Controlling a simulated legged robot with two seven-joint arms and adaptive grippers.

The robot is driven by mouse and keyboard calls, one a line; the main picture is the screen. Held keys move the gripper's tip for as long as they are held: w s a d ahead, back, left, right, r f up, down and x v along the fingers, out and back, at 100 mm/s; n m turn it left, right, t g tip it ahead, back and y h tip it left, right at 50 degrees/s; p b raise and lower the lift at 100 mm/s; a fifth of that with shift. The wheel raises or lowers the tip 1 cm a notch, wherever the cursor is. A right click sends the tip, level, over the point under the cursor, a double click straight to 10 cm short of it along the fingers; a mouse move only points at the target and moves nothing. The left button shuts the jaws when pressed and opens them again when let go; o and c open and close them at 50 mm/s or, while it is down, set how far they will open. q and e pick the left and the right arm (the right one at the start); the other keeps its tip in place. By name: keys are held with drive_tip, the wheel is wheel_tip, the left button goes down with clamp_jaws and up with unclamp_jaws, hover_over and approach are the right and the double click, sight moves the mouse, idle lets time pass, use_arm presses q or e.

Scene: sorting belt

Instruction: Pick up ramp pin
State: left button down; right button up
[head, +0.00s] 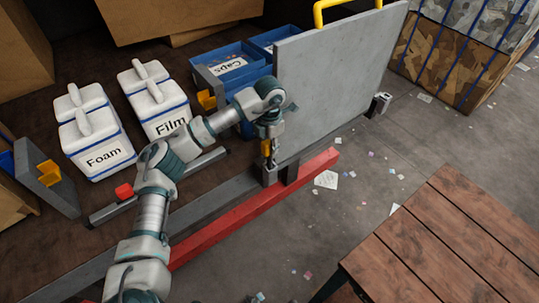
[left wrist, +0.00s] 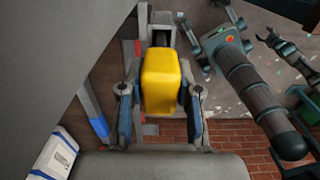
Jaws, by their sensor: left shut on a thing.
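The ramp pin shows as a rounded yellow block (left wrist: 162,80) in the left wrist view, between the two fingers of my left gripper (left wrist: 158,112). The fingers are shut on it from both sides. In the head view my left gripper (head: 268,138) points down beside the lower left edge of the raised grey ramp panel (head: 325,85). A small yellow part of the pin (head: 265,148) shows there, just above a grey bracket (head: 269,174) on the rail. The gripper hides much of the pin, and I cannot tell whether its lower end sits in the bracket. My right gripper is not in view.
A red beam (head: 250,208) runs along the belt edge. White bins marked Foam (head: 97,140) and Film (head: 160,108) and a blue Caps bin (head: 228,62) stand behind my left arm. A wooden table (head: 460,240) is at lower right. Scraps litter the open floor between.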

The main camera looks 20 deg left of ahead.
use_arm(q)
drive_tip(key=r, duration=0.4)
drive_tip(key=d+r, duration=0.1)
drive_tip(key=shift+s+r+b, duration=0.2)
drive_tip(key=shift+r+b, duration=0.1)
drive_tip(key=shift+r, duration=0.1)
drive_tip(key=s+d+b, duration=0.2)
drive_tip(key=s+d, duration=0.8)
drive_tip(key=d, duration=0.3)
drive_tip(key=shift+s+d+b, duration=0.3)
drive_tip(key=shift+s, duration=0.05)
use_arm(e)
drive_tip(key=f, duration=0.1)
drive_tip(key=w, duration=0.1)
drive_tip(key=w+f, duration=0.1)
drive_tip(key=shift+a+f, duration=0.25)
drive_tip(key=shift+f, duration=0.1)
use_arm(q)
drive_tip(key=shift+a, duration=0.1)
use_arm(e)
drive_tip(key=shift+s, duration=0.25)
